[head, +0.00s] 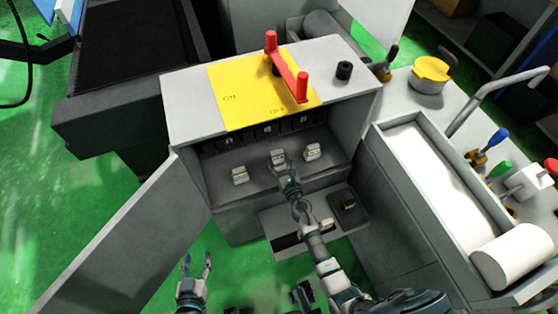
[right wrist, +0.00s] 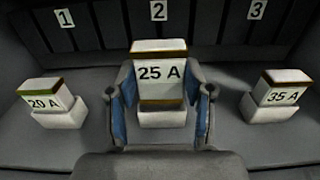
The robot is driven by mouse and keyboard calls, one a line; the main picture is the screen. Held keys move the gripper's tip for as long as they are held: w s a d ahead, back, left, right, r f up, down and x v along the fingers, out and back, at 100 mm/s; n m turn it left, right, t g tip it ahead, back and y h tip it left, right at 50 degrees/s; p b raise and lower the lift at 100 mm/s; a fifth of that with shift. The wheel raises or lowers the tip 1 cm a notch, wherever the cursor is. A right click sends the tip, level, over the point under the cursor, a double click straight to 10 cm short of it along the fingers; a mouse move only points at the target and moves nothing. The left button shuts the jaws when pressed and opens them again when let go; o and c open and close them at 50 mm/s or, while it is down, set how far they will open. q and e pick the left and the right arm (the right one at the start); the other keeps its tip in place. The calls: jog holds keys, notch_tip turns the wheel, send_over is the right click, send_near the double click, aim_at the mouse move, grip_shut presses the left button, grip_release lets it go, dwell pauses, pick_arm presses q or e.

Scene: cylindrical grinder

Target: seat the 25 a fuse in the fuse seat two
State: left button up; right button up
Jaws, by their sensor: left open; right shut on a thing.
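The 25 A fuse (right wrist: 160,72), white with brown bands, stands upright under the number 2 in the right wrist view. It is in line with a white seat block (right wrist: 163,119), seat two, directly below it. I cannot tell whether it is fully down. My right gripper (right wrist: 164,106) is shut on it, with blue-padded fingers on both sides. In the head view the fuse (head: 277,155) shows just beyond the right gripper (head: 287,174). My left gripper (head: 197,263) is open and empty, in front of and below the cabinet.
The 20 A fuse (right wrist: 42,95) stands left on its block, and the 35 A fuse (right wrist: 278,87) right. The cabinet door (head: 125,240) hangs open at left. A red handle (head: 287,68) tops the yellow panel (head: 240,95). A tray (head: 285,222) with small parts lies below the opening.

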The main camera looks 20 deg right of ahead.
pick_arm(q)
jog(key=shift+s, duration=0.1)
dwell(0.7)
jog(key=shift+g, duration=0.3)
jog(key=shift+s+f+b, duration=0.15)
jog(key=shift+f+b, duration=0.75)
jog(key=shift+f, duration=0.4)
jog(key=shift+s+f+b, duration=0.15)
jog(key=shift+f+b, duration=0.7)
jog(key=shift+f, duration=0.4)
pick_arm(e)
jog(key=shift+f, duration=1.95)
jog(key=o, duration=1.4)
jog(key=shift+s+d+f, duration=0.1)
jog(key=shift+s, duration=2.9)
jog(key=shift+s+d, duration=0.1)
jog(key=shift+s, duration=2.85)
